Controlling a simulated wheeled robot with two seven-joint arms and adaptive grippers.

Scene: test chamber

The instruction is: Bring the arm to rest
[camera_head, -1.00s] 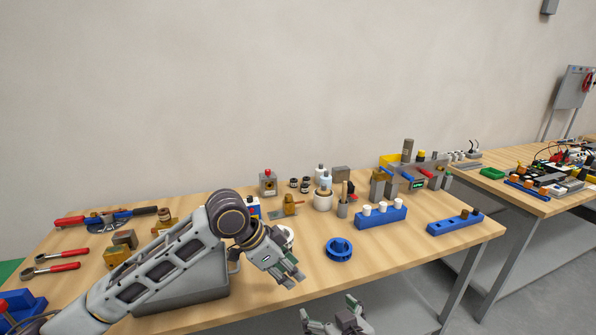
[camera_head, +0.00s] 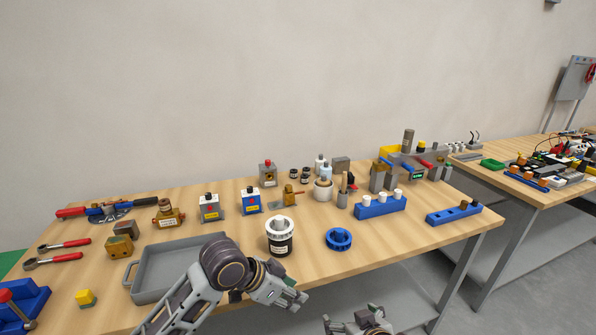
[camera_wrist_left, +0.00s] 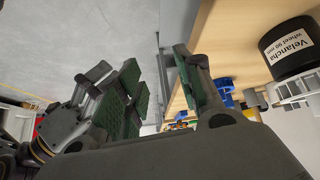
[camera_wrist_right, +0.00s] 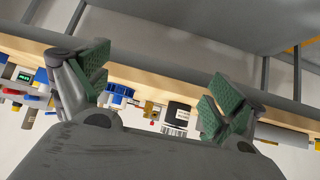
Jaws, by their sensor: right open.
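My left arm is bent low over the table's front edge. Its gripper (camera_head: 292,301) is in front of and below the black canister with a white top (camera_head: 279,238), apart from it. In the left wrist view the left gripper's green-padded fingers (camera_wrist_left: 165,88) stand apart with nothing between them. My right gripper (camera_head: 358,324) is at the bottom edge of the head view, in front of the table and partly cut off. In the right wrist view its fingers (camera_wrist_right: 155,88) are wide open and empty.
The wooden table (camera_head: 320,276) holds an empty grey tray (camera_head: 150,295), a blue ring (camera_head: 338,239) and a blue holder with white pieces (camera_head: 380,209). Several tools and parts stand further back. A second table (camera_head: 520,196) is at right. Grey floor is free in front.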

